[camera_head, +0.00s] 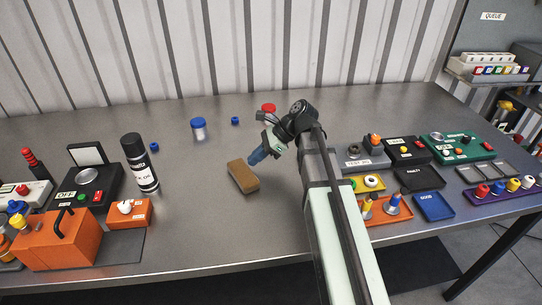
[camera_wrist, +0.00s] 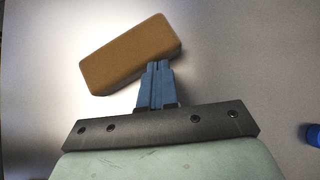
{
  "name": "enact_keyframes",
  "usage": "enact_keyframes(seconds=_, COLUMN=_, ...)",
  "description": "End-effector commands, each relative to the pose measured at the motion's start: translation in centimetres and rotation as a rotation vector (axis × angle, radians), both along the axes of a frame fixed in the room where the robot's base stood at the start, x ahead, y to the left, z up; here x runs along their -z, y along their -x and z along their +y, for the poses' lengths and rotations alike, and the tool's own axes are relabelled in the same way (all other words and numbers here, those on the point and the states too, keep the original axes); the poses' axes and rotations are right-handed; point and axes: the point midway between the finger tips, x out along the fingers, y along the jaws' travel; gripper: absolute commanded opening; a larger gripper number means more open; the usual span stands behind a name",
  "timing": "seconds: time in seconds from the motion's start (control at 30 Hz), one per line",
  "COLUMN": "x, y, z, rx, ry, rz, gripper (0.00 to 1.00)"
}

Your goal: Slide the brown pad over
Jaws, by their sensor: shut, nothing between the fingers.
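The brown pad (camera_head: 243,177) is a rectangular block lying flat on the grey metal table, near the middle. My gripper (camera_head: 253,161) is at the pad's upper right end in the head view, with its blue fingers together and nothing between them. In the wrist view the pad (camera_wrist: 130,53) lies tilted just beyond the fingertips (camera_wrist: 158,64). The fingertips overlap the pad's near long edge there; I cannot tell whether they touch it.
A black spray can (camera_head: 140,163) and an orange box (camera_head: 56,240) stand to the left. Trays and devices, including a blue tray (camera_head: 433,207), fill the right. The table in front of the pad is clear.

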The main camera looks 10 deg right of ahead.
Motion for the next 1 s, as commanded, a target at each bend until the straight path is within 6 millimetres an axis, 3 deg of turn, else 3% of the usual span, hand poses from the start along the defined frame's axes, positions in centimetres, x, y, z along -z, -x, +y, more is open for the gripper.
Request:
enact_keyframes(seconds=0.6, x=0.0, y=0.0, z=11.1, rx=-0.003, ry=0.0, rz=0.0, gripper=0.0)
enact_keyframes(seconds=1.0, x=0.0, y=0.0, z=11.3, rx=0.001, ry=0.0, rz=0.001, gripper=0.0)
